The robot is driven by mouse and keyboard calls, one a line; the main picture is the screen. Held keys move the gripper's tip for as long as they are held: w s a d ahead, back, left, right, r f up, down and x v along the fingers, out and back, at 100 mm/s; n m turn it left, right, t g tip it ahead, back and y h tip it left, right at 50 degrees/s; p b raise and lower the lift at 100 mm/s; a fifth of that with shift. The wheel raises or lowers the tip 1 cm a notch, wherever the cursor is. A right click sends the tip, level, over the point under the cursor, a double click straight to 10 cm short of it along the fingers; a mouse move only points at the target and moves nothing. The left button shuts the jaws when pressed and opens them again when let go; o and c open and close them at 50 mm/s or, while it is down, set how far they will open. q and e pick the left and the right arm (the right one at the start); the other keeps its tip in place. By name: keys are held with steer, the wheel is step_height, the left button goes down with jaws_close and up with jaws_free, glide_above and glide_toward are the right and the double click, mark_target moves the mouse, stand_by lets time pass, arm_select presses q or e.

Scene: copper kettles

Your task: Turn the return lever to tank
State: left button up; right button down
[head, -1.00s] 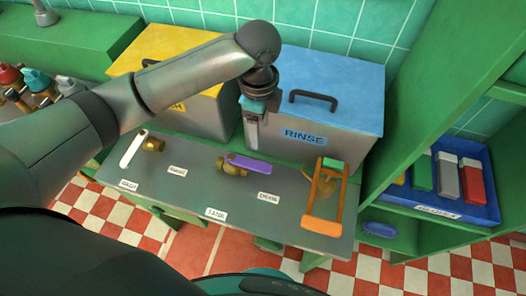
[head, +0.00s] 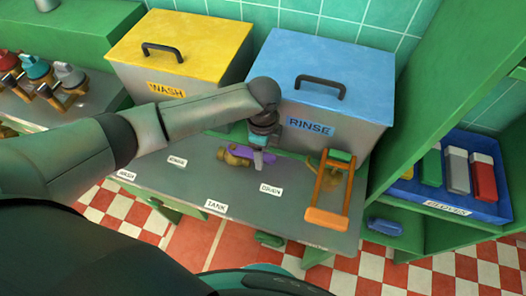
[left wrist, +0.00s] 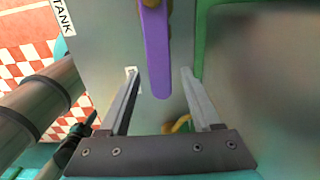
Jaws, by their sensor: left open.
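The purple lever (head: 268,157) on a brass valve (head: 236,153) points to the right along the grey bench top. It also shows in the left wrist view (left wrist: 156,50), its end lying between my fingers. The TANK label (head: 216,205) lies in front and to the left of it, and the DRAIN label (head: 271,189) lies in front of its end. My left gripper (head: 262,146) is over the lever's free end. In the left wrist view its two fingers (left wrist: 160,75) are open, one on each side of the lever, with visible gaps.
A yellow-lidded WASH tank (head: 180,45) and a blue-lidded RINSE tank (head: 325,75) stand behind the bench. An orange frame-like handle (head: 327,215) stands to the right of the lever. A green shelf holds a blue tray (head: 450,207).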

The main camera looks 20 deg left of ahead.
arm_select(q)
steer(key=shift+c, duration=0.2)
jaws_close()
stand_by(0.4)
stand_by(0.8)
